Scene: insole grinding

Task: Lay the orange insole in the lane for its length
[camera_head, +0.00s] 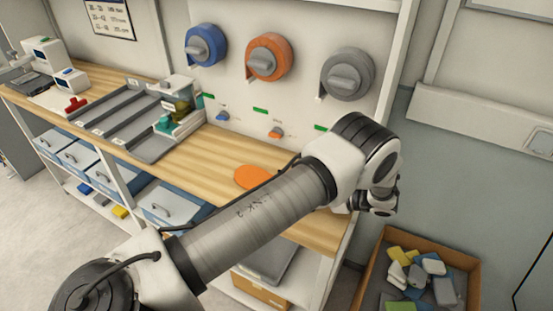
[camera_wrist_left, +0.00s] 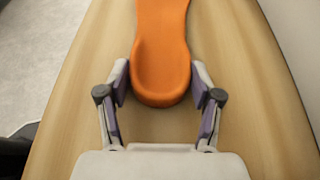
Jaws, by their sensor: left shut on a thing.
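The orange insole (camera_head: 252,177) lies on the wooden bench, its far part showing past my left arm in the head view. In the left wrist view the insole (camera_wrist_left: 161,40) points away from me. My left gripper (camera_wrist_left: 161,82) has one finger on each side of its rounded near end and is shut on it. In the head view my arm hides the fingers and that end. The grey tray with parallel lanes (camera_head: 150,146) stands on the bench further left; no insole shows in its lanes. My right gripper is not in view.
A blue dial (camera_head: 205,45), orange dial (camera_head: 269,56) and grey dial (camera_head: 348,74) are on the back panel. A clear box with bottles (camera_head: 181,115) stands beside the tray. A size chart (camera_head: 110,17) hangs at left. Bare bench (camera_head: 205,150) lies between tray and insole. A carton (camera_head: 470,275) holds scraps.

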